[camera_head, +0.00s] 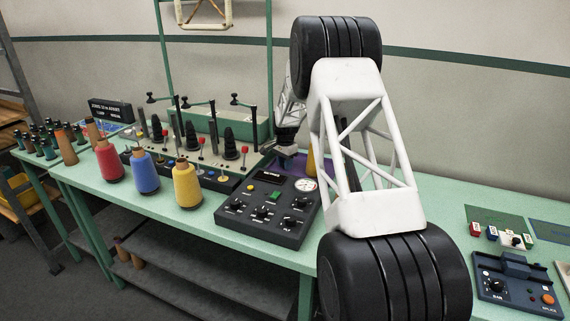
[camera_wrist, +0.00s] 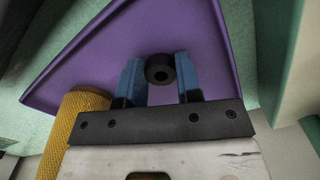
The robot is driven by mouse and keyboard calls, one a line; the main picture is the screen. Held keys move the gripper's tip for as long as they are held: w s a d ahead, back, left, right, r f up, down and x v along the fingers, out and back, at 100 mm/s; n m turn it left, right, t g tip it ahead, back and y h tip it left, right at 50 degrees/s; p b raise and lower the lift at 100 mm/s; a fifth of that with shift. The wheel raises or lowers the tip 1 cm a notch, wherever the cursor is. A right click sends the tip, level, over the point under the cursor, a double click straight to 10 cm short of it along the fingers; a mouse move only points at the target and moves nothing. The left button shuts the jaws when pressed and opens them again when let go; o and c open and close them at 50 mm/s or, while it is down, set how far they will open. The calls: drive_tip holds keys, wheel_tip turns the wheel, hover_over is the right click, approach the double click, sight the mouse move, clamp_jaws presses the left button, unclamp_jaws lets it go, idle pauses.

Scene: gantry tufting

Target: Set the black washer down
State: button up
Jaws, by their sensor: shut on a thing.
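In the head view my gripper (camera_head: 286,148) is low over the purple tray (camera_head: 299,158), partly hidden behind my arm. The washer cannot be made out there.
A yellow textured cylinder (camera_wrist: 72,125) stands close to the left of my gripper in the wrist view. In the head view, a black control box (camera_head: 268,208) is in front of the tray, and yellow (camera_head: 187,186), blue and red cones stand left. A splicer (camera_head: 515,280) is at right.

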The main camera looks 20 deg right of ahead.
drive_tip(key=shift+f, duration=0.1)
drive_tip(key=o, duration=0.9)
wheel_tip(320, 180, up, 12)
drive_tip(key=shift+r, duration=0.1)
idle(0.5)
idle(0.7)
